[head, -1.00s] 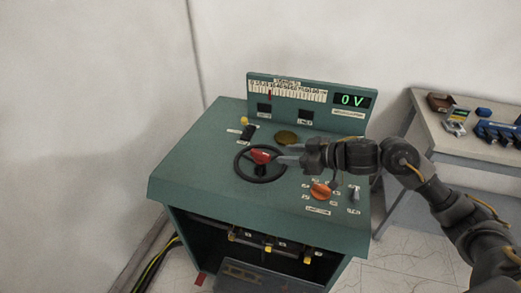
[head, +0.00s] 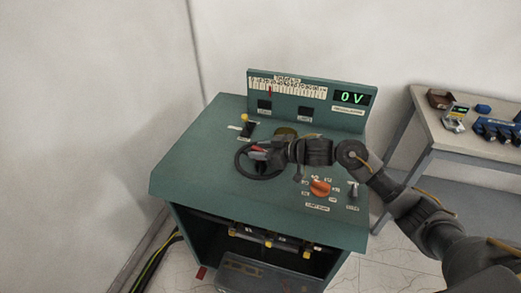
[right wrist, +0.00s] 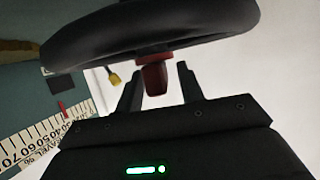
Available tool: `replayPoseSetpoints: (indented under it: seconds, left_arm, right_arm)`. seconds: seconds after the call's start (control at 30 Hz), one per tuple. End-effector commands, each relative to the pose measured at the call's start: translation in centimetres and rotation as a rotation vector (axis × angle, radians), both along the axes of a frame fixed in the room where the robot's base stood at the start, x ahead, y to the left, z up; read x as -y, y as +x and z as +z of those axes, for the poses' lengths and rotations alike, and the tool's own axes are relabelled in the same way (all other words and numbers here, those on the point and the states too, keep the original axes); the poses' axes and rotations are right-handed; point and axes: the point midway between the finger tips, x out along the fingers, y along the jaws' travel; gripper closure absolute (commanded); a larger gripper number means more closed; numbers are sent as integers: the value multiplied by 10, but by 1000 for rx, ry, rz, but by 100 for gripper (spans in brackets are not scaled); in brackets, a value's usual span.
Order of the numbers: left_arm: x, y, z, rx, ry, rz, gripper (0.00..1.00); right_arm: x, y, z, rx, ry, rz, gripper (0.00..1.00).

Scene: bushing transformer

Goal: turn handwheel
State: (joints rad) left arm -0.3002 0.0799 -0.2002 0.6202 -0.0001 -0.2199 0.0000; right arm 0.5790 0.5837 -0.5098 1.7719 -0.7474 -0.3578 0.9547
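The black handwheel (head: 262,178) lies on the sloping green top of the transformer console (head: 190,170). It fills the top of the right wrist view (right wrist: 150,40). Its red knob (right wrist: 154,78) stands out from the rim; in the head view the red part is mostly covered by my gripper. My right gripper (head: 263,153) is over the far part of the wheel. In the right wrist view its fingers (right wrist: 158,88) are spread, one on each side of the knob, with gaps visible. My left gripper is not in view.
A green display (head: 351,98) reads 0 V beside a scale (head: 287,90) with a red pointer. An orange rotary knob (head: 320,187) and small switches sit near my right arm. A side table (head: 430,125) with several tools stands at right.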

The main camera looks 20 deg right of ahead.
Motion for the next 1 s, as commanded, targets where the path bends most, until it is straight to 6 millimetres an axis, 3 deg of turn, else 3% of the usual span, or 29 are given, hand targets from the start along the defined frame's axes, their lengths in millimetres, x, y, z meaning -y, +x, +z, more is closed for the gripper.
replayPoseSetpoints:
  seconds: [0.03,0.3,0.73,1.0]
  left_arm:
    - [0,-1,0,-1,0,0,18]
    - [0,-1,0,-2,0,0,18]
    - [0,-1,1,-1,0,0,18]
    - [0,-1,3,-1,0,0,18]
  right_arm:
    - [0,0,0,0,0,0,68]
    - [0,0,0,0,0,0,100]
    - [1,0,0,-1,-1,29,100]
    - [3,-2,1,-1,-2,182,100]
